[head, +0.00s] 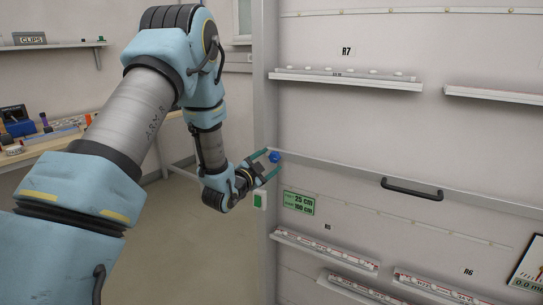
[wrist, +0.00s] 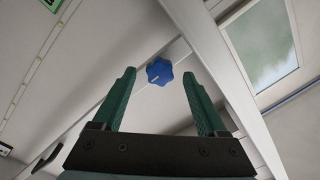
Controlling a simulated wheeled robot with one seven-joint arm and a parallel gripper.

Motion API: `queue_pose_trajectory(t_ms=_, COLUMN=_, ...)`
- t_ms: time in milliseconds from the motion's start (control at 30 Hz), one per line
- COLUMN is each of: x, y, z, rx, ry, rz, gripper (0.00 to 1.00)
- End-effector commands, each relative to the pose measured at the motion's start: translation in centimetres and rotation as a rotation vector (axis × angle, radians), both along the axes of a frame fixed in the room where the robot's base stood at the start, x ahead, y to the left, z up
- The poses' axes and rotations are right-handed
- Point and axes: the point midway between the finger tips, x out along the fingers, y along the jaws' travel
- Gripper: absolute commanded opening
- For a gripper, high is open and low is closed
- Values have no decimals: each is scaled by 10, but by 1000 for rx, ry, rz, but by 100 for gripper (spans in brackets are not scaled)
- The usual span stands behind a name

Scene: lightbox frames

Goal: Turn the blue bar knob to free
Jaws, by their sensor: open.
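The blue knob (head: 274,157) sits on the grey frame post at the left end of a horizontal rail. In the wrist view the knob (wrist: 159,72) has a lobed rim and a short pale mark on its face. My gripper (head: 269,164) is at the knob, with its green fingers pointing toward it. In the wrist view my gripper (wrist: 158,84) is open, with one finger on each side of the knob and a clear gap on both sides. I cannot tell how far the fingertips reach along the knob's depth.
A dark handle (head: 412,188) is on the rail to the right. A green sign (head: 299,203) and a small green-and-white switch box (head: 259,199) are below the knob. Shelves (head: 345,80) line the panel. A workbench (head: 50,142) stands at the left.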

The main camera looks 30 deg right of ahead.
Motion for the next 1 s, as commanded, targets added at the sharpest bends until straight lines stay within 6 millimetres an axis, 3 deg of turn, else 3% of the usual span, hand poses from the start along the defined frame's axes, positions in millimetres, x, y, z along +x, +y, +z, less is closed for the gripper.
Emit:
queue_pose_trajectory(t_ms=200, x=10, y=-15, z=1, rx=0, ry=0, rz=0, gripper=75)
queue_pose_trajectory(t_ms=500, x=11, y=-17, z=0, rx=-1, ry=1, rz=0, gripper=75)
queue_pose_trajectory(t_ms=1000, x=11, y=-16, z=0, rx=0, ry=1, rz=1, gripper=19)
